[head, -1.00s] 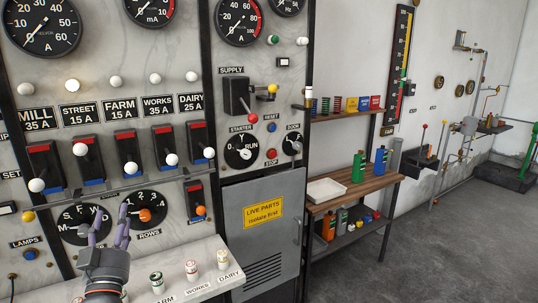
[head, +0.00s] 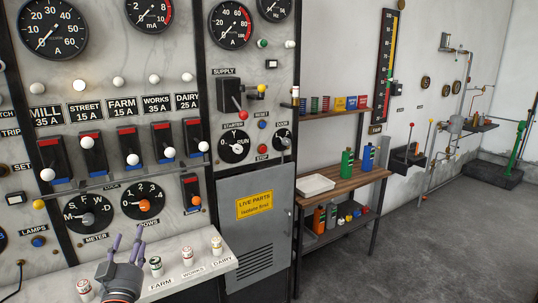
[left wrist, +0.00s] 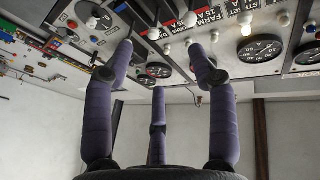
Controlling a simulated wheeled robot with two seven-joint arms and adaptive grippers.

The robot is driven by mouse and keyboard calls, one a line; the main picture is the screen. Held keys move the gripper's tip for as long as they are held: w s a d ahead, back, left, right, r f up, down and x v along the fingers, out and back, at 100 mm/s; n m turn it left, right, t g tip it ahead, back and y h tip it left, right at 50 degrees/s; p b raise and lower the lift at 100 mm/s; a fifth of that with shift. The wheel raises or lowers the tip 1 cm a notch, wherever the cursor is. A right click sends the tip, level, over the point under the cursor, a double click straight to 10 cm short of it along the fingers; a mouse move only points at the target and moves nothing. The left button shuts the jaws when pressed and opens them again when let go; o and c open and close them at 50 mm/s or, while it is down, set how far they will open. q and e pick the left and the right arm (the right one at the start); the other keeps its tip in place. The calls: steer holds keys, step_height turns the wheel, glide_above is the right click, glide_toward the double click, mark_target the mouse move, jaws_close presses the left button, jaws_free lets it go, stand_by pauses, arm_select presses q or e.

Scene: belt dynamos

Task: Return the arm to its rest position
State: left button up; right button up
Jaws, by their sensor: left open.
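My left gripper (head: 126,245) is at the lower left of the head view, in front of the shelf under the panel. Its purple fingers are spread, open and empty, and point up. In the left wrist view the open fingers (left wrist: 160,70) frame only air, with the switch panel beyond. The orange rotary knob marked with numbers (head: 144,206) is above the gripper and apart from it. My right gripper is not in view.
The panel's narrow shelf (head: 190,270) holds several small labelled fuse holders near the gripper. A grey cabinet with a yellow sign (head: 254,205) stands to the right. A wooden bench (head: 345,186) with bottles and a white tray (head: 316,184) is further right. Grey floor (head: 430,240) is clear.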

arm_select(q)
steer(key=d+f+g+h, duration=0.2)
steer(key=d+f+g, duration=0.15)
steer(key=f, duration=0.75)
steer(key=d+f+g+h, duration=0.1)
steer(key=d+f+g, duration=0.25)
steer(key=f, duration=0.85)
steer(key=d+f+g+h, duration=0.2)
steer(key=d+f, duration=0.2)
steer(key=f, duration=0.7)
steer(key=s+d+f+n+g+h, duration=0.1)
steer(key=s+d+f+g, duration=0.4)
steer(key=s+f, duration=0.6)
steer(key=s+d+f+g+h+p, duration=0.1)
steer(key=s+d+f+g+h, duration=0.1)
steer(key=s+d+f+g, duration=0.4)
steer(key=s+d+f, duration=0.1)
steer(key=s+f, duration=0.3)
steer(key=s, duration=0.4)
steer(key=shift+s+d+f+n, duration=0.15)
steer(key=shift+s+f+n, duration=0.05)
steer(key=shift+f+n, duration=0.2)
